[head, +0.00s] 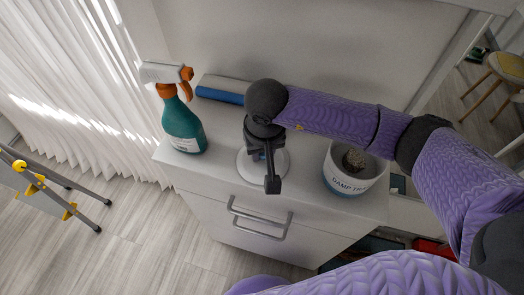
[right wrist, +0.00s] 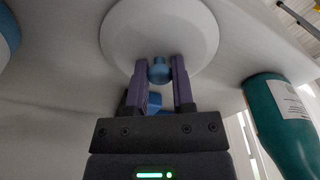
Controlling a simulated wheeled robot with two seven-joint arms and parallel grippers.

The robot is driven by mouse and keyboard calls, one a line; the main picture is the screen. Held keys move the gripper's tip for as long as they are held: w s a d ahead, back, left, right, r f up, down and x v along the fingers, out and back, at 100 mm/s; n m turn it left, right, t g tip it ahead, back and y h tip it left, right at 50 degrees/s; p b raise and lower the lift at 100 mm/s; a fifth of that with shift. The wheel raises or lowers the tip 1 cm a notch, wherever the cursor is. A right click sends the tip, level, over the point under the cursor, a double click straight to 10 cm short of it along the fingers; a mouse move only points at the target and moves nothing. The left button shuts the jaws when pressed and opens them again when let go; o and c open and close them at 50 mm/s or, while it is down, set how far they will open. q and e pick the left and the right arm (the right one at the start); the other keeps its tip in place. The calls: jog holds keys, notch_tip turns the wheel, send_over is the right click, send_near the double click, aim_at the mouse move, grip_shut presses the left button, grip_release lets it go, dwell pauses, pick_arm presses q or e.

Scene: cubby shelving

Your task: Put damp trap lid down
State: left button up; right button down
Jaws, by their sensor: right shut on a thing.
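The damp trap lid (head: 280,163) is a round white disc with a small blue knob. It is under my right gripper (head: 264,155), over the top of the white cabinet, left of the tub. In the right wrist view the lid (right wrist: 160,28) shows face on, and my right gripper (right wrist: 160,70) is shut on its blue knob. I cannot tell whether the lid touches the cabinet top. The damp trap tub (head: 345,184), white with a blue base, stands open to the right with grey contents showing. My left gripper is not in view.
A teal spray bottle (head: 184,125) stands at the cabinet's left; it also shows in the right wrist view (right wrist: 280,118). A blue and white flat item (head: 221,94) lies by the back wall. The cabinet top (head: 215,160) is clear at the front left.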

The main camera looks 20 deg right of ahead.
aim_at(265, 164)
jog(key=shift+r, duration=0.1)
jog(key=shift+c, duration=2.4)
grip_release()
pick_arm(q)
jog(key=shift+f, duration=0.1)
pick_arm(e)
jog(key=shift+r, duration=0.25)
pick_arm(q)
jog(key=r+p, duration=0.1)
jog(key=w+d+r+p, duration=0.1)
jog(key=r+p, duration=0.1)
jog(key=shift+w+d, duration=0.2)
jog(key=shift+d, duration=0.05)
pick_arm(e)
notch_tip(265, 164, up, 12)
jog(key=s, duration=0.1)
jog(key=shift+s+f, duration=0.2)
jog(key=shift+f, duration=0.05)
